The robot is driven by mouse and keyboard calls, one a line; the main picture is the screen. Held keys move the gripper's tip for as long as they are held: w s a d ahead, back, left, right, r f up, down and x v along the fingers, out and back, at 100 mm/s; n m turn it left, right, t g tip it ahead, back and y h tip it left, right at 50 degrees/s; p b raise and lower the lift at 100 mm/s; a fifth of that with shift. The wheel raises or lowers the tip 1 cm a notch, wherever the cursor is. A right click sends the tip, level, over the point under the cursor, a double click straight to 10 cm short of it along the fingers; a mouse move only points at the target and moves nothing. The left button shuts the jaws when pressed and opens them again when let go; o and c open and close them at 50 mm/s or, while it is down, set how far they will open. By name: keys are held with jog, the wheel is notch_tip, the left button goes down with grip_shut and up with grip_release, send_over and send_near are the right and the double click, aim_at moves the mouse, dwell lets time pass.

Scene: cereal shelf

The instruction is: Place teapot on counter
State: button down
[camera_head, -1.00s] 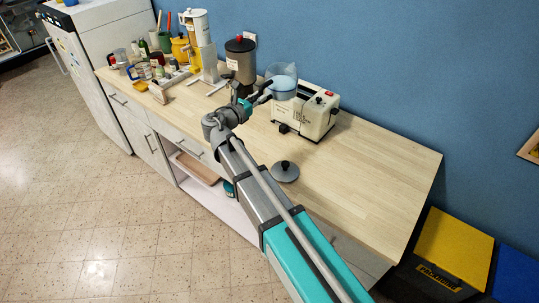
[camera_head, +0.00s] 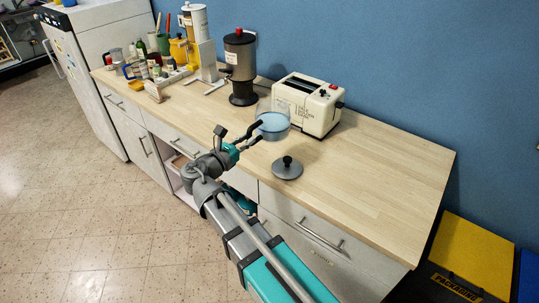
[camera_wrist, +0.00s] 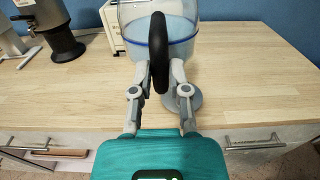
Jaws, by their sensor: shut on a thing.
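The teapot (camera_head: 274,125) is a clear round glass pot with pale blue contents. In the wrist view the teapot (camera_wrist: 178,45) is at top centre, with its black handle toward me. My gripper (camera_head: 259,132) is shut on that handle; in the wrist view the gripper (camera_wrist: 159,78) has one finger on each side of it. The pot looks upright, over or on the wooden counter (camera_head: 370,185) in front of the toaster. I cannot tell whether its base touches the counter; the handle and fingers partly hide it.
A cream toaster (camera_head: 309,103) stands behind the pot and a dark coffee grinder (camera_head: 241,70) to its left. A grey lid (camera_head: 287,169) with a black knob lies in front. Jars and bottles crowd the far left. The counter's right part is clear.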

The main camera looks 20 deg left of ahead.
jog(key=shift+s+d+f+b, duration=0.2)
jog(key=shift+s+f+b, duration=1)
jog(key=shift+s+f, duration=0.3)
jog(key=shift+d, duration=0.1)
jog(key=shift+t, duration=0.3)
jog(key=d, duration=0.1)
jog(key=w+d, duration=0.1)
jog(key=d, duration=0.2)
jog(key=shift+w+b, duration=0.3)
jog(key=shift+b, duration=0.1)
